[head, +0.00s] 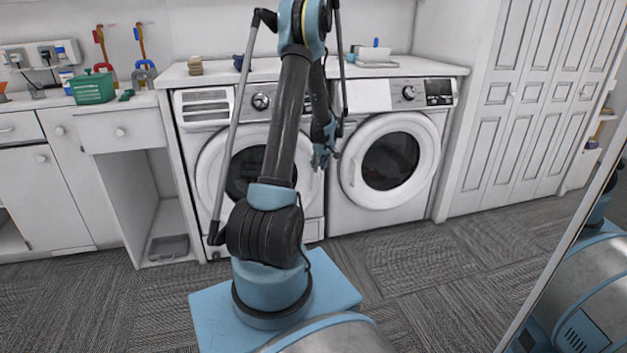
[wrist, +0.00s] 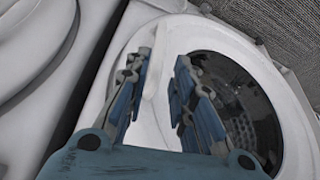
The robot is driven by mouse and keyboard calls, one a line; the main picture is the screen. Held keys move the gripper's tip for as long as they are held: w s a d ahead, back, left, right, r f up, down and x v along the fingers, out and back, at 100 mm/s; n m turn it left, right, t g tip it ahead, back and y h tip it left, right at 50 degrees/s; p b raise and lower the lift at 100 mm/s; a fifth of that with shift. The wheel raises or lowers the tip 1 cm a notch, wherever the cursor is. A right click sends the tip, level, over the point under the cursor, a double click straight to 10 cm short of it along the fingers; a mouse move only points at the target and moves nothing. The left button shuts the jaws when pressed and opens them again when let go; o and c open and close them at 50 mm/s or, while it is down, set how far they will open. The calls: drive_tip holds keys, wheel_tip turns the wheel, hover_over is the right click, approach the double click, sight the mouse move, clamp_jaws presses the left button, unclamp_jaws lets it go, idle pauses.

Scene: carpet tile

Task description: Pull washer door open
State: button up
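Two white front-loading machines stand side by side. The right machine's round door (head: 424,155) has a white ring and dark glass and looks shut in the head view. My gripper (head: 322,158) is at the left edge of this door. In the wrist view my gripper (wrist: 163,58) is open, its blue-padded fingers on either side of a white raised strip, seemingly the door handle (wrist: 160,78). A gap shows beside the strip, and I cannot tell whether either finger touches it. The same door's glass (wrist: 235,100) shows a perforated drum behind it.
The left machine's door (head: 212,165) is partly hidden behind my arm. A counter with a green box (head: 93,88) is at the left. Carpet floor (head: 420,260) in front of the right machine is clear.

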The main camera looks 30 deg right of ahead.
drive_tip(key=v, duration=1.1)
drive_tip(key=shift+r, duration=0.3)
idle(0.8)
drive_tip(key=shift+s, duration=0.1)
drive_tip(key=v, duration=1.1)
drive_tip(key=shift+s+r, duration=0.15)
drive_tip(key=shift+r, duration=0.25)
drive_tip(key=shift+d, duration=0.1)
drive_tip(key=s+a+r, duration=0.1)
drive_tip(key=s+a, duration=0.2)
drive_tip(key=a, duration=0.7)
drive_tip(key=s+a+r+g, duration=0.1)
drive_tip(key=s+a, duration=0.2)
drive_tip(key=a, duration=0.7)
drive_tip(key=s+a+r, duration=0.1)
drive_tip(key=s+a, duration=0.2)
drive_tip(key=a, duration=0.8)
drive_tip(key=s+a+f, duration=0.5)
drive_tip(key=s+a, duration=0.2)
drive_tip(key=s, duration=0.3)
drive_tip(key=s+a+f+g, duration=0.1)
drive_tip(key=s+a+f, duration=0.5)
drive_tip(key=s, duration=0.4)
drive_tip(key=shift+s+a+n, duration=0.15)
drive_tip(key=shift+a+n, duration=0.15)
drive_tip(key=shift+a, duration=0.15)
